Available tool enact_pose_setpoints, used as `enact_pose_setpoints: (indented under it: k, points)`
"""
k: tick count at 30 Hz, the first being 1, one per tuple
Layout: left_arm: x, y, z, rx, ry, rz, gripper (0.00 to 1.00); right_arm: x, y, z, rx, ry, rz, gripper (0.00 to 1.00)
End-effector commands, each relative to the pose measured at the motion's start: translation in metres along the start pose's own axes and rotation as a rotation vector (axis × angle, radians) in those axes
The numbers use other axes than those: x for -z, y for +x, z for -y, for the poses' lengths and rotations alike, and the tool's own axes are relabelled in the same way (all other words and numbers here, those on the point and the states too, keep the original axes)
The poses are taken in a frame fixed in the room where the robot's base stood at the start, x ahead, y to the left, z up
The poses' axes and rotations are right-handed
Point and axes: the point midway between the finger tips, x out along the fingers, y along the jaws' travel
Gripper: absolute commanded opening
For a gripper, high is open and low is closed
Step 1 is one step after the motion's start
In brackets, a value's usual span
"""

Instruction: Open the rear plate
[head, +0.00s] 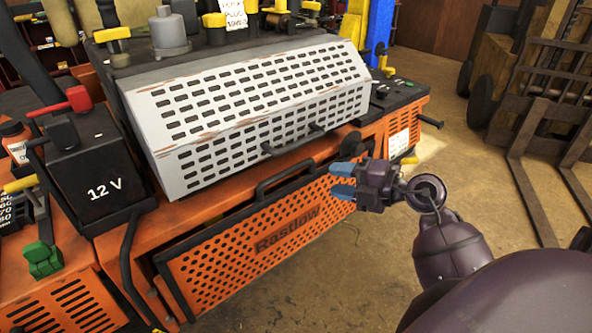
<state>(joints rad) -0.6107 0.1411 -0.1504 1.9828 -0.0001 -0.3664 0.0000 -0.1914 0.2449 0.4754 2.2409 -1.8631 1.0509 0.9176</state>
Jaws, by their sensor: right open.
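The rear plate (215,268) is an orange perforated panel marked "Rastlow" on the front of the orange machine. A dark gap shows along its top and left edges; I cannot tell how far it stands from the frame. A black bar handle (284,178) sits on its top edge. My right gripper (342,180) has blue fingertips, is open and empty, and points left near the plate's upper right corner. It is to the right of the handle and apart from it, and hides part of that corner. My left gripper is not in view.
A black 12 V battery box (90,165) stands at the left, with a green clamp (42,260) below. A forklift (535,90) stands at the right. The floor (440,190) between is clear.

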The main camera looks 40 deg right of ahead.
Motion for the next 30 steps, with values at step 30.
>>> enact_pose_setpoints:
  k: [30]
  points:
    - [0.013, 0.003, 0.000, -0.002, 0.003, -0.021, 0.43, 0.001, 0.105, 0.000, -0.001, 0.000, -0.001, 0.42]
